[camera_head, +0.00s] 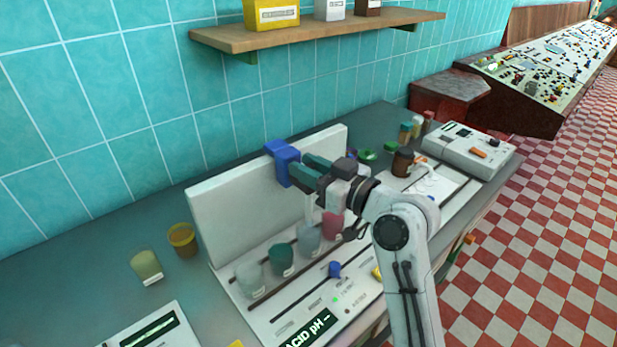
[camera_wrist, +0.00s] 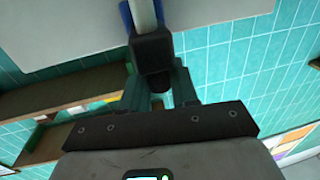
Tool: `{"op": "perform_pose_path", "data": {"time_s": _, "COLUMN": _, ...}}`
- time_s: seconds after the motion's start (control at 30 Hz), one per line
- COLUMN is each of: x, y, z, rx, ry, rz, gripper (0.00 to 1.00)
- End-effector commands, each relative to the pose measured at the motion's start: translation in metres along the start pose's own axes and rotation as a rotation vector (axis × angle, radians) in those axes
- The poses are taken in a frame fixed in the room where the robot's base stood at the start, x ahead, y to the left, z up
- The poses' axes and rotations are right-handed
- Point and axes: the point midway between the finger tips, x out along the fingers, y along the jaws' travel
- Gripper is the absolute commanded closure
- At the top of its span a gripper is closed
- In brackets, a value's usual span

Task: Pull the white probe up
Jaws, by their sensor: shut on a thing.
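The white probe shows in the wrist view as a pale rod (camera_wrist: 144,14) running out of a black block (camera_wrist: 152,52). In the head view, a short white length of the probe (camera_head: 309,208) hangs below my gripper, in front of the white panel. My gripper (camera_head: 303,172) has teal fingers, which also show in the wrist view (camera_wrist: 157,80). They are shut on the probe's black block. A blue holder (camera_head: 281,161) on the panel's top edge is beside the fingers and partly shows behind the rod. The probe's lower tip cannot be made out clearly.
Several cups stand in a row on the white device below, including a teal cup (camera_head: 281,259) and a red cup (camera_head: 332,225). The white panel (camera_head: 240,203) stands behind them. A wooden shelf (camera_head: 310,36) is above. A yellow cup (camera_head: 183,240) stands at left.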

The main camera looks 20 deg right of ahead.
Motion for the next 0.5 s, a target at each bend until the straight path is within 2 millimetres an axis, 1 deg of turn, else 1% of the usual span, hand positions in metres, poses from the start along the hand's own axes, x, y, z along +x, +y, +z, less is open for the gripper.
{"op": "perform_pose_path", "data": {"time_s": 0.03, "x": -0.0001, "y": 0.0004, "z": -0.0039, "rx": 0.000, "ry": 0.003, "rz": 0.001, "gripper": 1.00}}
{"op": "perform_pose_path", "data": {"time_s": 0.27, "x": -0.0001, "y": 0.0004, "z": -0.0023, "rx": 0.000, "ry": 0.003, "rz": 0.001, "gripper": 1.00}}
{"op": "perform_pose_path", "data": {"time_s": 0.3, "x": -0.0001, "y": 0.0003, "z": -0.0023, "rx": 0.000, "ry": 0.003, "rz": 0.001, "gripper": 0.68}}
{"op": "perform_pose_path", "data": {"time_s": 0.43, "x": -0.0001, "y": 0.0003, "z": -0.0020, "rx": 0.000, "ry": 0.003, "rz": 0.001, "gripper": 0.56}}
{"op": "perform_pose_path", "data": {"time_s": 0.5, "x": -0.0001, "y": 0.0002, "z": -0.0019, "rx": 0.000, "ry": 0.002, "rz": 0.001, "gripper": 0.51}}
